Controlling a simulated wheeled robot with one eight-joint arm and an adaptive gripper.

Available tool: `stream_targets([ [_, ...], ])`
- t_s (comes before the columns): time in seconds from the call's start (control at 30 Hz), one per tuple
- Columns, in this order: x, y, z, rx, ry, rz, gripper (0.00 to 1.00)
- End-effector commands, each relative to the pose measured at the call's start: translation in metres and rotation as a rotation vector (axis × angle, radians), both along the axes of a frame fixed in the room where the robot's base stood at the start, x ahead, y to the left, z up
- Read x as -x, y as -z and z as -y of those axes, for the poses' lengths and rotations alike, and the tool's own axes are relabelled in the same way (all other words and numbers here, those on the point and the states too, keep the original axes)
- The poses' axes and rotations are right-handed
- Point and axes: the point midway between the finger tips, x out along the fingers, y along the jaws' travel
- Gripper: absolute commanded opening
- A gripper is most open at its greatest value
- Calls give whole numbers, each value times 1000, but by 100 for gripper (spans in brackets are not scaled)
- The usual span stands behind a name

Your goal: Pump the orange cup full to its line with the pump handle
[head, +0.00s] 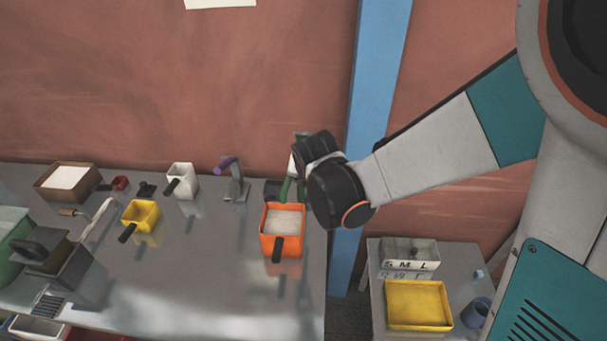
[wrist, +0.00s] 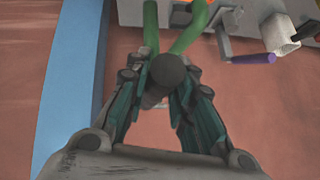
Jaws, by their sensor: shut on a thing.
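The orange cup (head: 268,247) stands at the right end of the steel table in the head view, its black handle towards the front. Pale powder (head: 285,222) lies inside it; I cannot make out a fill line. The pump is just behind the cup, mostly hidden by my wrist; its green parts (head: 286,189) show there and in the wrist view (wrist: 190,32). In the wrist view my gripper (wrist: 165,92) is shut on the dark, round-ended pump handle (wrist: 168,70). The fingertips are hidden in the head view.
A yellow cup (head: 143,216), a white cup (head: 187,174) and a purple-handled device (head: 229,164) stand left of the pump. A blue post (head: 376,80) rises close by. A side table holds a yellow tray (head: 418,304) and an S M L box (head: 430,252).

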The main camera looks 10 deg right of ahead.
Motion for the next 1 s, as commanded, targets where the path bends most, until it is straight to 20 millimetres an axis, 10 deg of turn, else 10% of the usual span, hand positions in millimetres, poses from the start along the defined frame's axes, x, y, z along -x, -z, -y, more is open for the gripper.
stream_targets([
  [0.4, 1, 46, 0, 37, -1, 186, 0],
  [1.0, -1, 55, 0, 51, 1, 259, 0],
])
